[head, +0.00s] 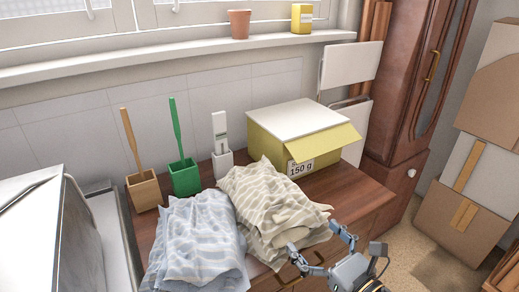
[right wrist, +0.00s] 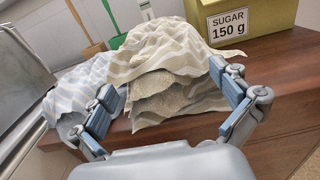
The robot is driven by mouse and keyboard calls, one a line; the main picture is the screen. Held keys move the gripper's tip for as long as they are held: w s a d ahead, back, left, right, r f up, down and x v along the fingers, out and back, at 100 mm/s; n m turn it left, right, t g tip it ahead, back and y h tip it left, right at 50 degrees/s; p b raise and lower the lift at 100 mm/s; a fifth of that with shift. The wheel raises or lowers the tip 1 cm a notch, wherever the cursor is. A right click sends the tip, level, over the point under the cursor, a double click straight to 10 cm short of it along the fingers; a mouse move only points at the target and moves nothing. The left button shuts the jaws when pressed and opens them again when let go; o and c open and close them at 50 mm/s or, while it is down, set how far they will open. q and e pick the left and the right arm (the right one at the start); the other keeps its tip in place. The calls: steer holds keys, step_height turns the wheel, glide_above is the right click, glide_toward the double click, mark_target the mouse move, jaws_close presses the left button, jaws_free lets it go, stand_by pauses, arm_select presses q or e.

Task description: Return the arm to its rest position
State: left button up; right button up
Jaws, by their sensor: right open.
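My right gripper (head: 318,252) is at the front right edge of the wooden dresser (head: 345,193) in the head view. Its two fingers are spread wide with nothing between them. In the right wrist view, the gripper (right wrist: 168,112) faces the beige striped cloth (right wrist: 160,55), and the fingers frame it. The beige cloth lies in a heap on the dresser, and it also shows in the head view (head: 268,205). A blue striped cloth (head: 200,245) lies to its left. My left gripper is not in view.
A yellow sugar box (head: 270,145) stands at the back right of the dresser. Brown (head: 144,192), green (head: 184,178) and white (head: 222,162) holders stand along the back. Cardboard boxes (head: 460,220) and a wooden cabinet (head: 405,90) are at right. Open floor (head: 435,268) shows right of the dresser.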

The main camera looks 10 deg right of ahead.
steer(key=s+d+f+m+g+h, duration=0.35)
steer(key=f+m, duration=0.25)
steer(key=m, duration=0.6)
steer(key=s+d+f+m+g+h, duration=0.25)
steer(key=f+m+h, duration=0.35)
steer(key=m, duration=0.6)
steer(key=s+a+f+m+g+y, duration=0.45)
steer(key=s+f+m+g, duration=0.45)
steer(key=s+m, duration=0.45)
step_height(320, 180, down, 24)
steer(key=h+p, duration=0.1)
steer(key=s+d+f+g+p, duration=0.1)
steer(key=s+d+f, duration=0.1)
steer(key=s+f, duration=1.4)
steer(key=shift+s+d, duration=0.25)
steer(key=shift+s, duration=0.65)
